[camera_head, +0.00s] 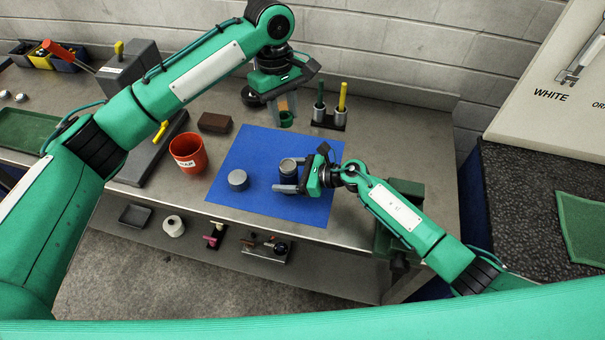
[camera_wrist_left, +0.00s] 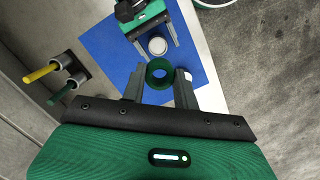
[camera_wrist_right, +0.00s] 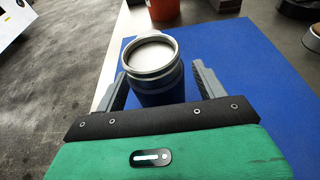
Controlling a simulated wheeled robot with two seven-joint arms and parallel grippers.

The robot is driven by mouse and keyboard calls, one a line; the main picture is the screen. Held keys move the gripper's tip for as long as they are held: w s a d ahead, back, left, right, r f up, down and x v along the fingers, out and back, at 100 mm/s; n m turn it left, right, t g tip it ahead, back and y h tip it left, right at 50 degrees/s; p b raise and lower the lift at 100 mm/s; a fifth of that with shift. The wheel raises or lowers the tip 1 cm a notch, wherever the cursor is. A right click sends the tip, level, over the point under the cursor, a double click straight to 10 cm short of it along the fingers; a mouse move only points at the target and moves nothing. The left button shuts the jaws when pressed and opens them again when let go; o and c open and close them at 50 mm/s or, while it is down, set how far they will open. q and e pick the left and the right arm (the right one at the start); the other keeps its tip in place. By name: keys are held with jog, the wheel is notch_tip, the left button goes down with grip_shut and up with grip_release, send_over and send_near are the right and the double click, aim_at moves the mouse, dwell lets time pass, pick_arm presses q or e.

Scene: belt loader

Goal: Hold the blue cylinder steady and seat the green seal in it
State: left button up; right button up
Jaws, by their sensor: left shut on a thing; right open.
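The blue cylinder (camera_wrist_right: 160,90) stands upright on the blue mat (camera_head: 250,150), with a metallic rim and a pale round top. My right gripper (camera_head: 287,178) is open, with one finger on each side of the cylinder; the right wrist view shows a gap beside the right finger. The cylinder's top also shows in the left wrist view (camera_wrist_left: 158,46). The green seal (camera_wrist_left: 160,73) is a ring held between the fingertips of my left gripper (camera_head: 286,106). In the head view the seal (camera_head: 286,119) is above the mat's far part, behind and apart from the cylinder.
A short grey cylinder (camera_head: 238,180) stands on the mat to the left. A red cup (camera_head: 188,153) and a brown block (camera_head: 215,123) are left of the mat. A holder with green and yellow pens (camera_head: 329,118) stands at the back right. The mat's front is mostly clear.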

jog(key=shift+w+a+f, duration=0.2)
jog(key=shift+w+a, duration=0.05)
jog(key=shift+a, duration=0.4)
jog(key=c, duration=1.5)
